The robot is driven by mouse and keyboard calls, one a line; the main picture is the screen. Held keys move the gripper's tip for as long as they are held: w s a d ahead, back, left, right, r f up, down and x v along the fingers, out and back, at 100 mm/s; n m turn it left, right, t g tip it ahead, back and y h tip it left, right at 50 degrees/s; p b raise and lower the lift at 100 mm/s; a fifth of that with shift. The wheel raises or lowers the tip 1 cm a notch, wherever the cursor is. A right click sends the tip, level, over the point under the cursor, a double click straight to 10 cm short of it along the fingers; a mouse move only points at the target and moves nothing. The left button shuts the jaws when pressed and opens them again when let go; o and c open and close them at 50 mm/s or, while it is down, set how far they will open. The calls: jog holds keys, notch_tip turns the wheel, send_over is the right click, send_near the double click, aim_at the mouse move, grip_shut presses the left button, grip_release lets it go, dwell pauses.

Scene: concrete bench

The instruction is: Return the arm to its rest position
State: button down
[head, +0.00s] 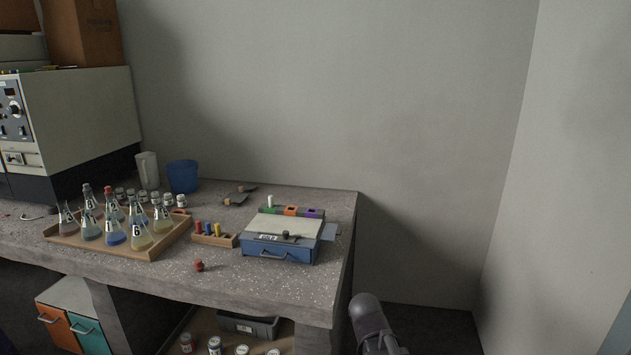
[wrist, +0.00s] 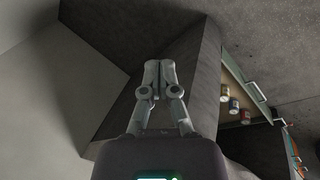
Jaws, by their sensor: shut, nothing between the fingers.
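My gripper (wrist: 160,80) shows in the wrist view with its two fingers together and nothing between them. It is clear of the things on the bench, with the bench's grey concrete leg behind it. In the head view only a dark rounded part of my arm shows at the bottom, right of the bench's right end. My gripper is not seen in the head view.
The concrete bench (head: 180,281) carries a wooden tray (head: 70,240) of numbered flasks, a blue box (head: 280,250), a small rack (head: 214,240) and a red stopper (head: 198,266). Jars stand on a shelf below. Open floor (head: 425,325) lies right of the bench.

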jog(key=s+d+f+m+g+y, duration=0.1)
jog(key=s+f+m+g+y, duration=0.15)
jog(key=s+m, duration=0.45)
notch_tip(320, 180, up, 29)
jog(key=p, duration=2.7)
jog(key=shift+w+d+n+p, duration=0.2)
jog(key=shift+w+n+p, duration=0.1)
jog(key=shift+w+p, duration=0.1)
jog(key=shift+y, duration=0.25)
jog(key=c, duration=0.6)
grip_release()
